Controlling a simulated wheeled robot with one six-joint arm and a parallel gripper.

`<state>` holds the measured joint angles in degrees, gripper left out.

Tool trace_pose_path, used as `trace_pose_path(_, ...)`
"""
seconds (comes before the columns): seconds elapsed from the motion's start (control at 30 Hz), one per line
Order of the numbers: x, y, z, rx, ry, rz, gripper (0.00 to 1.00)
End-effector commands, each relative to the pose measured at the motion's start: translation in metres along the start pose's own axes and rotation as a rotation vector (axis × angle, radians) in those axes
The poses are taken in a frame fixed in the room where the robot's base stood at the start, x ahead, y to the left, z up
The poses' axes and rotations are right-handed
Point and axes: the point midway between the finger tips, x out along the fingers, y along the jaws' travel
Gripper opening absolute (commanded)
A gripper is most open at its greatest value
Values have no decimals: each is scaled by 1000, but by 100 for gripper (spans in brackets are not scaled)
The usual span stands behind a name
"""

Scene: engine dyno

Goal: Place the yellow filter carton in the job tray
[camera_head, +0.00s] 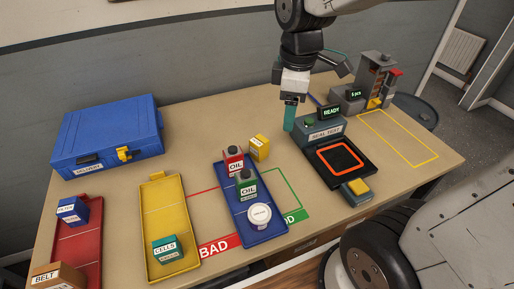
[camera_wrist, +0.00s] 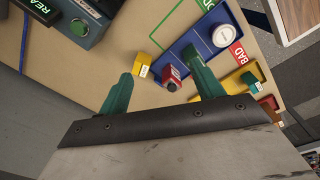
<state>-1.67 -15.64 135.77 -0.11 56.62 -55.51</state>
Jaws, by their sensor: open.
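The yellow filter carton (camera_head: 259,147) is a small upright box on the table, just outside the far right corner of the blue tray (camera_head: 272,229). No tray shows a readable job label; the blue tray holds a red oil container (camera_head: 233,160), a green oil container (camera_head: 245,183) and a white round tub (camera_head: 259,216). My gripper (camera_head: 289,122) is open and empty, above the table to the right of the carton. In the wrist view, the carton (camera_wrist: 142,66) and red container (camera_wrist: 171,78) show between the spread teal fingers of my gripper (camera_wrist: 163,84).
The seal test unit (camera_head: 325,134) stands close right of my gripper. A yellow tray (camera_head: 153,214) with a cells box (camera_head: 167,250) and a red tray (camera_head: 86,238) lie left. A blue case (camera_head: 107,135) is at the back left. Bare table lies behind the carton.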

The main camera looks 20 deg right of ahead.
Motion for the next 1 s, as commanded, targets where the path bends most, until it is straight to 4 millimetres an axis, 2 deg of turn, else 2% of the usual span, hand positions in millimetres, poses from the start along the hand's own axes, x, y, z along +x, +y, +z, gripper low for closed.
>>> trace_pose_path(0.03,16,15,-12,-128,-9,-16,66)
trace_pose_path(0.2,65,56,-45,-549,-12,-40,66)
trace_pose_path(0.4,108,82,-67,-866,-8,-56,66)
trace_pose_path(0.53,122,87,-72,-950,-6,-61,66)
trace_pose_path(0.7,141,87,-72,-967,-6,-61,66)
trace_pose_path(1.0,180,77,-77,-966,-6,-62,66)
